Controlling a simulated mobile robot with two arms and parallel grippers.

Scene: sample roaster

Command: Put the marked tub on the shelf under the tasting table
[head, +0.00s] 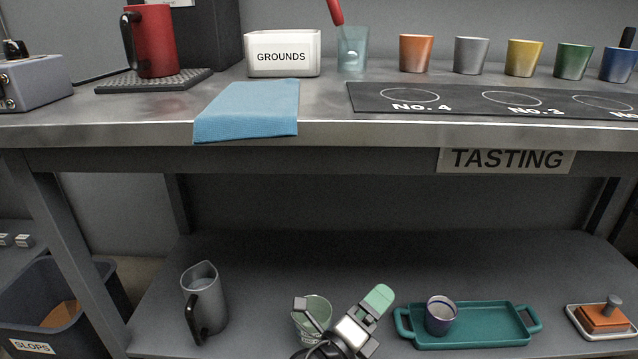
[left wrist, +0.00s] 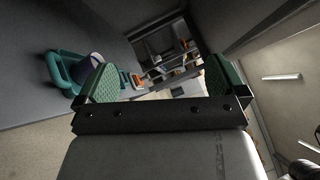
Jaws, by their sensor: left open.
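A white rectangular tub marked GROUNDS (head: 282,55) stands upright on the tasting table (head: 330,133), behind a blue cloth. The lower shelf (head: 330,255) runs under the table, with bare room at its middle and back. My left gripper (head: 345,304) is low in the head view, in front of the shelf and far below the tub. It is open, and the left wrist view shows its two green-padded fingers (left wrist: 158,82) apart with nothing between them. A pale green round shape by its left finger is partly covered; I cannot tell what it is. My right gripper is not in view.
A blue cloth (head: 248,108) hangs over the table edge. A slops bin (head: 62,318) stands left.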

